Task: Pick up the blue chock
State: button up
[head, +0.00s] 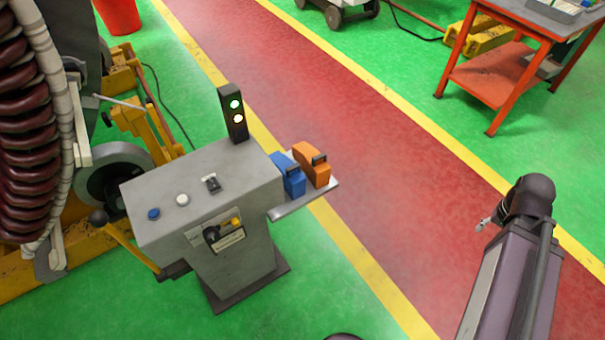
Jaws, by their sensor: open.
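The blue chock (291,180) sits on a small grey shelf (309,201) at the right side of a grey control console. It has a dark handle on top. An orange chock (313,167) with a similar dark handle stands close to its right on the same shelf. My arm shows at the lower right, well apart from the shelf. My gripper cannot be made out in this view.
The grey console (205,195) carries buttons, a lever and a signal light post (233,113). A large coil machine (35,130) stands at the left. An orange table (495,75) is at the upper right. The red walkway (390,170) between yellow lines is clear.

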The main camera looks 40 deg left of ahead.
aim_at(294, 183)
jog(key=z, duration=0.15)
jog(key=k, duration=1)
jog(key=u, duration=1.95)
jog(key=i, duration=0.5)
jog(key=z, duration=0.25)
